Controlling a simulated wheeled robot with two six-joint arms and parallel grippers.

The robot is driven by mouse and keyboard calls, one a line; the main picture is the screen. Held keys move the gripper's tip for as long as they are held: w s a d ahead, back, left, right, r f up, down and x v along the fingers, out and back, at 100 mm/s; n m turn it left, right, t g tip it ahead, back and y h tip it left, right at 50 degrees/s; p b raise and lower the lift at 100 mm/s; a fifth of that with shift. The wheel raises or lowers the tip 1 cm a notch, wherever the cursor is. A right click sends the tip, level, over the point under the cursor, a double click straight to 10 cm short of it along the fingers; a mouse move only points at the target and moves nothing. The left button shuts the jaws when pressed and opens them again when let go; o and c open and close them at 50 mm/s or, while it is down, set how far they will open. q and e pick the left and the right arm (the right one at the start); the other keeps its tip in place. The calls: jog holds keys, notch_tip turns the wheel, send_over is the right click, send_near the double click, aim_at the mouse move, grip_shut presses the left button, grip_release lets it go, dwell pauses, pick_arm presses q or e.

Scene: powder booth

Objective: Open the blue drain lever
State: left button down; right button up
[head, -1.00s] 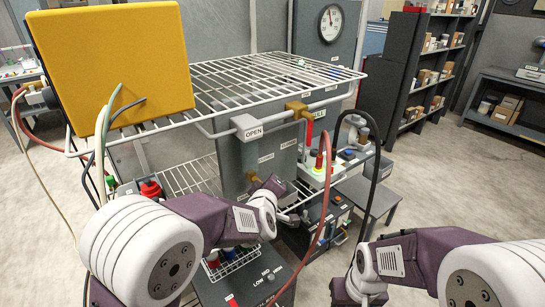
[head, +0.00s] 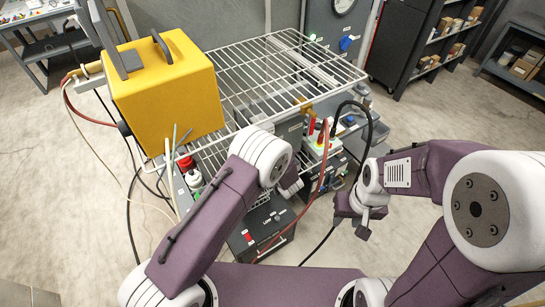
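A blue lever-like handle (head: 348,43) shows on the grey back panel below the gauge, at the top of the head view. Its label is too small to read, so I cannot confirm it is the drain lever. My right gripper (head: 351,227) hangs right of the centre, well in front of and below that handle, touching nothing. Its fingers look apart and empty. My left gripper (head: 292,188) is mostly hidden behind its own wrist, over the dark control box; its fingers cannot be made out.
A yellow box (head: 170,95) sits on the left of the white wire rack (head: 290,65). A red hose (head: 322,170) and a black hose (head: 369,130) loop between my arms. A dark shelf (head: 405,45) stands at the back right. Floor is clear on the right.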

pick_arm(q)
jog(key=shift+s+a+m+g+y+p, duration=0.2)
jog(key=shift+m+g+y+p, duration=0.15)
jog(key=shift+p, duration=0.65)
pick_arm(e)
jog(key=shift+r, duration=1.5)
pick_arm(q)
jog(key=shift+f, duration=0.1)
jog(key=c, duration=1.5)
grip_release()
jog(key=shift+o, duration=0.2)
jog(key=b+v, duration=0.1)
jog(key=v, duration=0.8)
pick_arm(e)
jog(key=shift+f, duration=0.5)
pick_arm(q)
jog(key=shift+a, duration=0.1)
